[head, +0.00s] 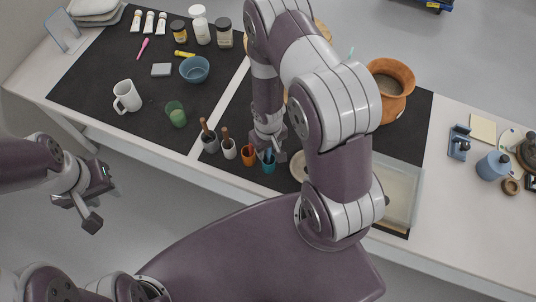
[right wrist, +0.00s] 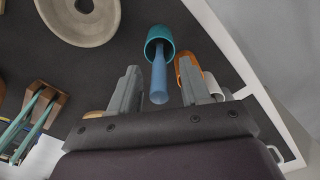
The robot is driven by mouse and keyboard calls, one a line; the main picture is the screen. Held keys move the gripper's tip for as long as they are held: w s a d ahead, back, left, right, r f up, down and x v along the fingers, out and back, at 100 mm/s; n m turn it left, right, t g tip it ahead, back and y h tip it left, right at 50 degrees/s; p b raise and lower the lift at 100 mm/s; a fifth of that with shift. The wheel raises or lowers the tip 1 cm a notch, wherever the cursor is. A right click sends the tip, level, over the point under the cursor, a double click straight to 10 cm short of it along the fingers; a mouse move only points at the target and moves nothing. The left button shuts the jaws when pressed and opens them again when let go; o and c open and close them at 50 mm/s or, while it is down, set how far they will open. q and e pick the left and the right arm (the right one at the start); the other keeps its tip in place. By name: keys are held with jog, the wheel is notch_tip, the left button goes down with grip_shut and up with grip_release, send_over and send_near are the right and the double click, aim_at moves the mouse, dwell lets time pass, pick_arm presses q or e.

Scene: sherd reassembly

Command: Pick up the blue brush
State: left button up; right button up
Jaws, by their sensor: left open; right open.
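The blue brush (right wrist: 159,78) stands in a teal cup (right wrist: 160,36) in the right wrist view, its handle pointing toward the camera. In the head view the teal cup (head: 269,167) is near the table's front edge, with the blue brush (head: 268,155) rising from it close by my right gripper. My right gripper (right wrist: 161,82) is open, with the brush handle between its two fingers and no clear contact. My left gripper (head: 92,193) is open and empty, off the table at the left.
An orange cup (head: 249,156) stands right beside the teal cup. Two more cups with wooden-handled tools, one white (head: 229,150) and one grey (head: 210,142), stand further left.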

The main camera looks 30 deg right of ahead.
jog(key=shift+s+f, duration=0.15)
jog(key=shift+f, duration=0.75)
grip_shut()
jog(key=shift+r, duration=0.1)
notch_tip(320, 180, up, 10)
jog(key=p, duration=0.4)
